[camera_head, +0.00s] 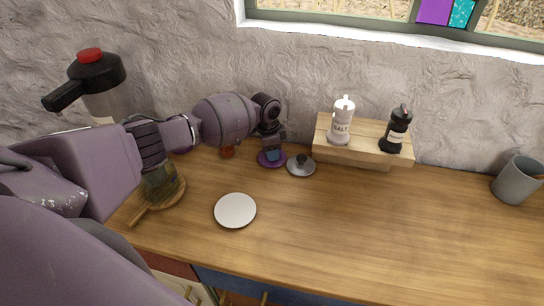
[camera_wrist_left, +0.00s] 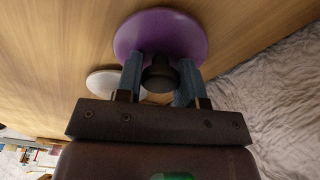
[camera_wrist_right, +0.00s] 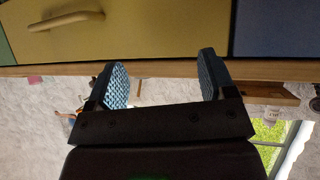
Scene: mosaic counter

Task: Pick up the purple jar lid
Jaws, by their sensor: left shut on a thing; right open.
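The purple jar lid (camera_head: 268,161) lies at the back of the wooden counter, below my left gripper (camera_head: 272,150). In the left wrist view the purple lid (camera_wrist_left: 160,32) is a round disc with a dark knob (camera_wrist_left: 159,74). The fingers of my left gripper (camera_wrist_left: 160,82) are shut on that knob, one on each side. Whether the lid touches the counter is hard to tell. My right gripper (camera_wrist_right: 163,82) is open and empty, facing drawer fronts below a counter edge; it does not show in the head view.
A grey lid with a dark knob (camera_head: 301,166) lies close beside the purple lid on the right. A white plate (camera_head: 235,211) is in front. A wooden riser (camera_head: 364,151) holds a salt shaker (camera_head: 341,122) and a black pepper mill (camera_head: 396,130). A grey mug (camera_head: 517,180) stands far right.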

